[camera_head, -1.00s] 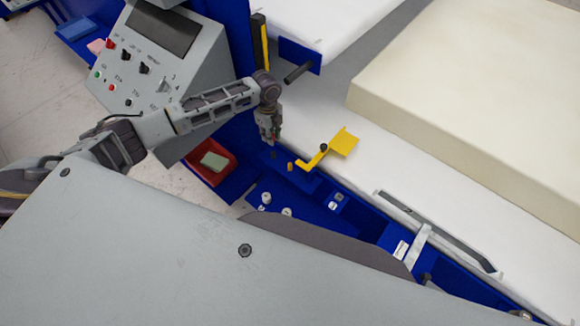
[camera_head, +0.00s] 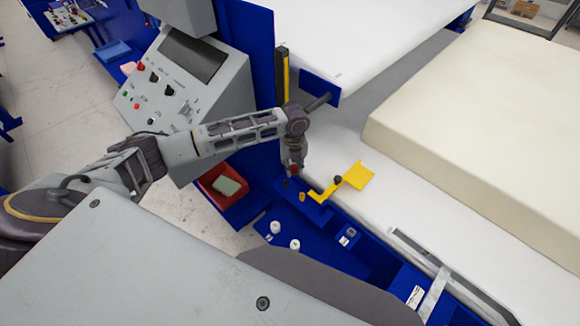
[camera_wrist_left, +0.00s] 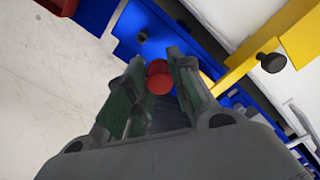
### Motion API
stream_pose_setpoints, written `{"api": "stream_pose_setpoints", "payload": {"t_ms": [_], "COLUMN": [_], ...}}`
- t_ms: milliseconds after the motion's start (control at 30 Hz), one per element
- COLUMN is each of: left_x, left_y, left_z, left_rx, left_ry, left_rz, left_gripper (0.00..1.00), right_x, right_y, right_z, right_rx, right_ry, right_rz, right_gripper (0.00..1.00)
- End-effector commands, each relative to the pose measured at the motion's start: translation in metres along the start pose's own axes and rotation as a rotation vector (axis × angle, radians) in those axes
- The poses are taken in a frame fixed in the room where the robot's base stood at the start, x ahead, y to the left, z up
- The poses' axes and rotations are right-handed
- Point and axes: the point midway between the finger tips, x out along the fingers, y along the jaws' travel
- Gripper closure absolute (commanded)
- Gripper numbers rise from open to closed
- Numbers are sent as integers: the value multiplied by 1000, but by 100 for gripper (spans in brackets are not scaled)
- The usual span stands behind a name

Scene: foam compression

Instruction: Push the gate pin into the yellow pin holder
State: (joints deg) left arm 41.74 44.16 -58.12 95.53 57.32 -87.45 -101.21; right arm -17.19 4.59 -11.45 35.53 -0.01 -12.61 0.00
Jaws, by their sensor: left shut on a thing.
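My left gripper (camera_head: 293,168) hangs over the blue frame beside the conveyor, left of the yellow bracket. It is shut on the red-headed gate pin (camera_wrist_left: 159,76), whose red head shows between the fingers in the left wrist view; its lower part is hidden. A small yellow stub, which looks like the yellow pin holder (camera_head: 302,196), stands on the blue frame just below and right of the gripper tip. In the wrist view it is mostly hidden behind the right finger. The pin appears apart from it. My right gripper is not in view.
A yellow bracket (camera_head: 358,176) with a black knob (camera_head: 338,180) stands close right of the gripper. A dark hole (camera_wrist_left: 141,33) shows in the blue plate. A red tray (camera_head: 222,205), a grey control panel (camera_head: 180,90) and a large foam block (camera_head: 480,120) are around.

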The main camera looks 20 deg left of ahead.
Motion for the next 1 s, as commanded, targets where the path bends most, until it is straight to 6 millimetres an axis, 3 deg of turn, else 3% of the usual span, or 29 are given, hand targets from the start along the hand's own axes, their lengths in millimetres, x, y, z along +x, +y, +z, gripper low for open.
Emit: {"api": "stream_pose_setpoints", "payload": {"t_ms": [1000], "left_x": [-5], "left_y": [-26], "left_z": [-44], "left_rx": [918], "left_ry": [2], "left_rz": [7], "left_gripper": [100], "right_x": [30], "right_y": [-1], "right_z": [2], "right_rx": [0], "right_ry": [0], "right_rz": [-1], "right_gripper": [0]}}
